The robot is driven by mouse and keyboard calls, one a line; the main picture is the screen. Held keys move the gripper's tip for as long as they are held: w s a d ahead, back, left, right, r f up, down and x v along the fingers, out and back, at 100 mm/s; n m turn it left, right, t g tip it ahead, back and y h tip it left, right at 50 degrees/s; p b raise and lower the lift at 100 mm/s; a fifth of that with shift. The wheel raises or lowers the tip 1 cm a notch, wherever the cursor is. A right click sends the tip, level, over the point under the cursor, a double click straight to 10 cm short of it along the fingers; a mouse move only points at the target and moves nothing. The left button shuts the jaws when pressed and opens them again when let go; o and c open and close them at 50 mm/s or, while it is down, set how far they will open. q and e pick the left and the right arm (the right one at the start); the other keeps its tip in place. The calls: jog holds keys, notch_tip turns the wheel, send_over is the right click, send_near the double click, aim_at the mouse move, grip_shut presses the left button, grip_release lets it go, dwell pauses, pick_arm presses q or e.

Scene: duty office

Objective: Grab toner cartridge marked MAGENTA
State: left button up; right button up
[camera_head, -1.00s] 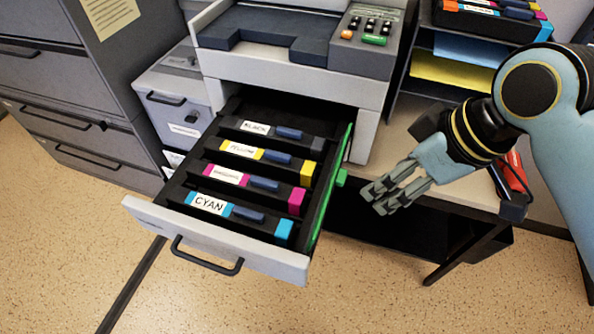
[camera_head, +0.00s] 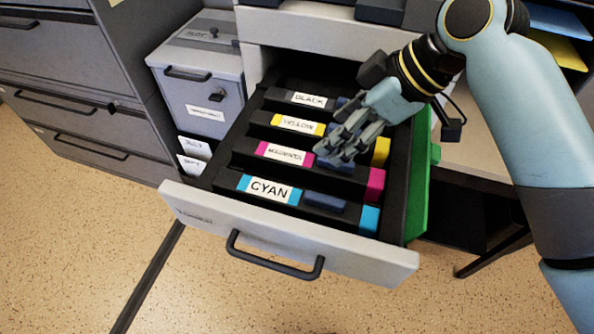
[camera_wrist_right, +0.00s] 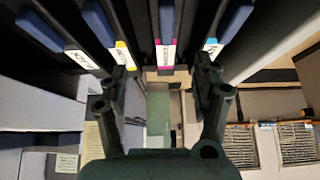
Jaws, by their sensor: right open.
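The toner cartridge marked MAGENTA (camera_head: 285,153) lies in the open printer drawer, between the yellow cartridge (camera_head: 298,124) and the cyan cartridge (camera_head: 268,189). It is black with a white label, magenta patches and a magenta end at the right. My right gripper (camera_head: 343,148) is over the drawer, its fingers partly hiding the magenta cartridge's blue grip. In the right wrist view my fingers (camera_wrist_right: 163,88) are spread and empty, and the magenta label (camera_wrist_right: 166,50) shows between them. I cannot tell whether they touch it. My left gripper is not in view.
The black cartridge (camera_head: 308,98) lies at the back of the drawer. The drawer's front wall (camera_head: 280,240) has a dark handle, and its right side is green (camera_head: 419,180). A grey box (camera_head: 200,85) stands left of the drawer. The floor in front is clear.

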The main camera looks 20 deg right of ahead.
aim_at(310, 161)
jog(key=x, duration=0.4)
jog(key=shift+a+f, duration=0.15)
jog(key=shift+f, duration=0.15)
jog(key=shift+s+x, duration=0.2)
jog(key=shift+x, duration=1.15)
jog(key=shift+s+x, duration=0.25)
jog(key=shift+x, duration=1.1)
jog(key=shift+f, duration=0.15)
grip_shut()
